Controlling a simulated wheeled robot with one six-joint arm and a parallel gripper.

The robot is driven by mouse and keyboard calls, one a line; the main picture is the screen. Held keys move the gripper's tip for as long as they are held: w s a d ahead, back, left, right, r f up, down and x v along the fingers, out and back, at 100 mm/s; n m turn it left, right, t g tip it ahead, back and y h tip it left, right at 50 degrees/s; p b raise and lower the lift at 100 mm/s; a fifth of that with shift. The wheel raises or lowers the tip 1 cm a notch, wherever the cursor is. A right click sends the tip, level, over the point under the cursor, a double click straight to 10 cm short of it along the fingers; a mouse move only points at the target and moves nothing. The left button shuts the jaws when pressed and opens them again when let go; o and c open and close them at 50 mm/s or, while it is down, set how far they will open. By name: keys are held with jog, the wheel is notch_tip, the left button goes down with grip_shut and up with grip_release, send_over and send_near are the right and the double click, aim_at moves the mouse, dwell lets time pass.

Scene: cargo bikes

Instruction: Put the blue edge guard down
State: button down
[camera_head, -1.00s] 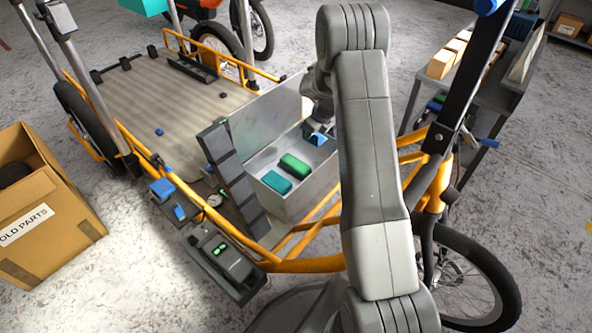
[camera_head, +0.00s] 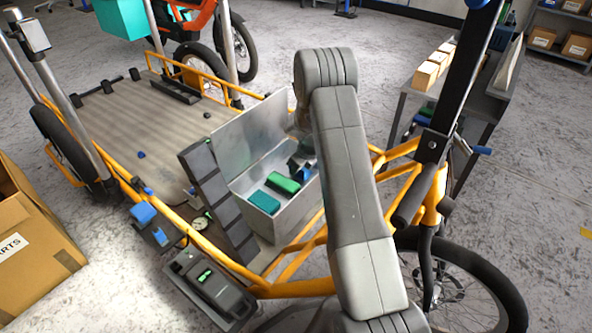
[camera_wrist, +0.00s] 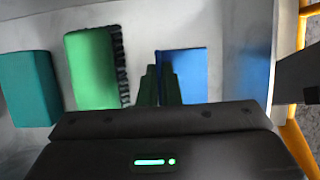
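The blue edge guard (camera_head: 307,174) is at the right end of an open silver metal box (camera_head: 292,217) on the cargo bike. In the wrist view the blue edge guard (camera_wrist: 187,72) shows as a flat blue face, with its left edge between my close-set fingers. My gripper (camera_wrist: 160,88) appears shut on that edge. In the head view my gripper (camera_head: 300,160) is down inside the box, partly hidden by my arm. I cannot tell whether the guard touches the box floor.
A green block (camera_head: 284,184) and a teal block (camera_head: 264,201) lie left of the guard in the box. The raised lid (camera_head: 247,140) stands behind. A dark segmented strip (camera_head: 217,200) leans beside the box. An orange frame tube (camera_head: 297,288) runs in front.

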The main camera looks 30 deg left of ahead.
jog(key=shift+f, duration=0.15)
jog(key=c, duration=1.6)
grip_release()
jog(key=p+v, duration=0.4)
jog(key=v, duration=0.8)
jog(key=shift+r, duration=0.25)
